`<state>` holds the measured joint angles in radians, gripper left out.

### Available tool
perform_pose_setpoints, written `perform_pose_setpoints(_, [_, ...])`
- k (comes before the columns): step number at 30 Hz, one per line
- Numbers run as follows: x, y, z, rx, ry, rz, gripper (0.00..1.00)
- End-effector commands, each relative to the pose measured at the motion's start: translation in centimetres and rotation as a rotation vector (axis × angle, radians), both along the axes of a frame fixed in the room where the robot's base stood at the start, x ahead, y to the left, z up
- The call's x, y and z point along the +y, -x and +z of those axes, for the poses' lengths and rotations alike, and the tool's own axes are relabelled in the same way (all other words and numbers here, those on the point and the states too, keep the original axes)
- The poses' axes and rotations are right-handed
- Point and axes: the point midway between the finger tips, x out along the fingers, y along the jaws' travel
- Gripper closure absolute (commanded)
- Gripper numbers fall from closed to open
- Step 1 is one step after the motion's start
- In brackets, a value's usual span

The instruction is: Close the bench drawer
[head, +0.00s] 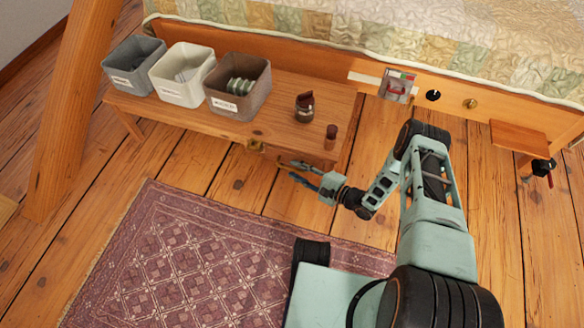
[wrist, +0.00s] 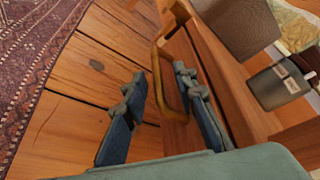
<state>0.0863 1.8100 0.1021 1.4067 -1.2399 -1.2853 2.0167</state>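The low wooden bench (head: 282,123) stands along the foot of the bed. Its drawer front is under the front edge at the right, partly hidden by my gripper in the head view; I cannot tell how far it stands out. In the wrist view the drawer front (wrist: 178,138) carries a brass loop handle (wrist: 155,75). My gripper (head: 287,170) is at the bench's front. Its two blue-grey fingers (wrist: 160,85) are spread open, one on each side of the handle's outer bar. The right finger overlaps the loop; I cannot tell whether it touches.
Three labelled bins, grey (head: 132,82), white (head: 178,92) and brown (head: 240,103), stand on the bench top. A dark jar (head: 304,114) and a small brown bottle (head: 331,137) stand near its right end. A patterned rug (head: 190,260) lies in front on plank floor.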

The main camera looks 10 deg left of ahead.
Motion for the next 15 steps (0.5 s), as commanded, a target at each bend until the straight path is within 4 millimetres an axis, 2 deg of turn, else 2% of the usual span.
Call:
perform_pose_setpoints(3, [-2.5,0.9,0.6,0.001,0.001,-0.004,0.74])
perform_pose_setpoints(9, [-6.1,2.5,1.5,-0.001,0.0,-0.004,0.74])
perform_pose_setpoints(15, [-8.0,3.4,1.9,-0.001,-0.001,-0.002,0.74])
